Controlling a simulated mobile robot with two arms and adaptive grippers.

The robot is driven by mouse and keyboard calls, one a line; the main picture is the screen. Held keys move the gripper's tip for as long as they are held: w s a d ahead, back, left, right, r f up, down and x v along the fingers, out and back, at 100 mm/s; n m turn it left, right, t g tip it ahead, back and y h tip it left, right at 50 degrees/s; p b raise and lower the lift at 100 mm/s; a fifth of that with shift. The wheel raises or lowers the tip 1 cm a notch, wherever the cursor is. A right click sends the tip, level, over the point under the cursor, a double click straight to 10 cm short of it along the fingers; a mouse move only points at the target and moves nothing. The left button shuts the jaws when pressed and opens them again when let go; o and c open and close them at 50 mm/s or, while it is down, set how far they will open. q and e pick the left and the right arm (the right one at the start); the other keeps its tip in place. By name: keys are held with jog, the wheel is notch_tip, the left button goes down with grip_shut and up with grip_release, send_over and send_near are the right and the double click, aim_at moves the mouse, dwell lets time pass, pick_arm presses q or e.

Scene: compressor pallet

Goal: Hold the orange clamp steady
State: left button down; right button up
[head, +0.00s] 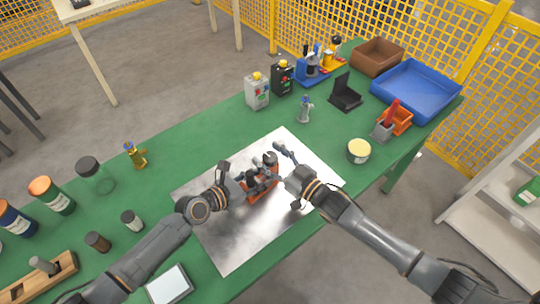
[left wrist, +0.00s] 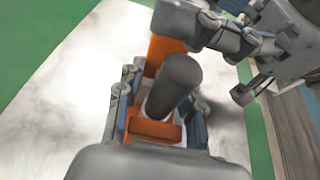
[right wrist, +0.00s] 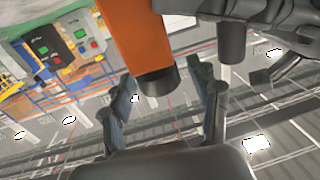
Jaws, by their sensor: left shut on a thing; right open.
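The orange clamp (head: 262,190) is over the bare metal sheet (head: 240,240), in the middle of the head view. My left gripper (head: 238,184) is shut on it from the left. In the left wrist view the clamp's orange body (left wrist: 158,130) and a dark grey cylinder (left wrist: 175,82) show between the fingers. My right gripper (head: 287,176) is open at the clamp's right side. In the right wrist view the orange arm (right wrist: 137,35) and its dark end (right wrist: 156,85) reach down toward the gap between the open fingers. I cannot tell whether they touch it.
A yellow-lidded tin (head: 358,151) stands right of the sheet. A blue tray (head: 416,88), a brown bin (head: 377,56) and a black open case (head: 345,92) are at the far end. The sheet's front part is clear.

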jog(key=shift+c, duration=0.2)
jog(key=c, duration=1.2)
jog(key=shift+o, duration=0.2)
jog(key=shift+a+m, duration=0.1)
jog(key=shift+m, duration=0.2)
jog(key=shift+m+t+h, duration=0.5)
jog(key=shift+t+h, duration=0.3)
jog(key=shift+h, duration=0.1)
jog(key=o, duration=1.2)
